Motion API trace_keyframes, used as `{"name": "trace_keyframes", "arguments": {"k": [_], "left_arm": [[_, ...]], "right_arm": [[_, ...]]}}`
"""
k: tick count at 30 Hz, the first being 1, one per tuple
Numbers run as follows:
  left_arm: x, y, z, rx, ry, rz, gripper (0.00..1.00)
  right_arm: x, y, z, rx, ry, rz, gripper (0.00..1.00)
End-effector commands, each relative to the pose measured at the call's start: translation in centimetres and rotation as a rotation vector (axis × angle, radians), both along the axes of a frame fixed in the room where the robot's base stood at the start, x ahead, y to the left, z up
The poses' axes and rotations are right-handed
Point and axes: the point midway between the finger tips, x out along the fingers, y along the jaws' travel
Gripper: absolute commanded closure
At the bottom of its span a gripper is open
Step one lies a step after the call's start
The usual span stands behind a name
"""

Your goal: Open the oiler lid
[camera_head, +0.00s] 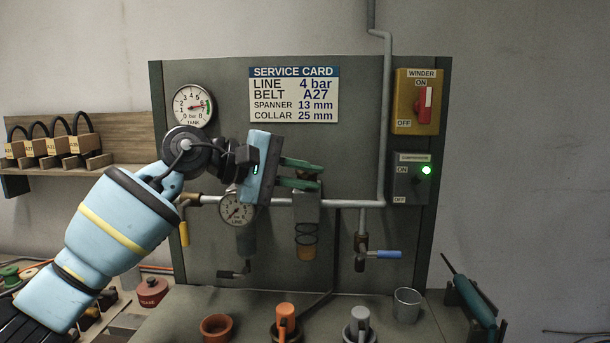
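The oiler (306,207) hangs on the grey pipe in the middle of the panel, with a grey body and a clear bowl (306,238) holding amber liquid. My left gripper (319,176) comes in from the left, its two green fingers one above the other at the top of the oiler. The fingers are apart, with something small and dark between them. The fingers hide most of the oiler's top, so I cannot tell whether they touch the lid or how the lid stands. My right gripper is not in view.
A line gauge (236,209) and filter sit just left of the oiler. A blue-handled valve (383,254) is to its right. Orange (285,318) and grey (359,323) capped items, a terracotta cup (216,327) and a metal cup (407,304) stand on the bench below.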

Motion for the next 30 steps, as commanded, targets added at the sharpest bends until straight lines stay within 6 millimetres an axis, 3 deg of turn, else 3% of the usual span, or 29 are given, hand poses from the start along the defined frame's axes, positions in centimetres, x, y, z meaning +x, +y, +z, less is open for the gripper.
{"name": "trace_keyframes", "arguments": {"k": [3, 17, 30], "left_arm": [[0.0, 0.0, 0.0, 0.0, 0.0, 0.0, 1.0], [0.0, 0.1, 0.4, -0.001, 0.019, 0.001, 1.0], [0.4, 0.0, 2.7, -0.001, 0.282, 0.003, 1.0]], "right_arm": [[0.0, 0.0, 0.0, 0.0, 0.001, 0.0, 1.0], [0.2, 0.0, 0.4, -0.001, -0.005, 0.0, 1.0], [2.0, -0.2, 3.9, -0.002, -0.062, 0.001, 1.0]]}}
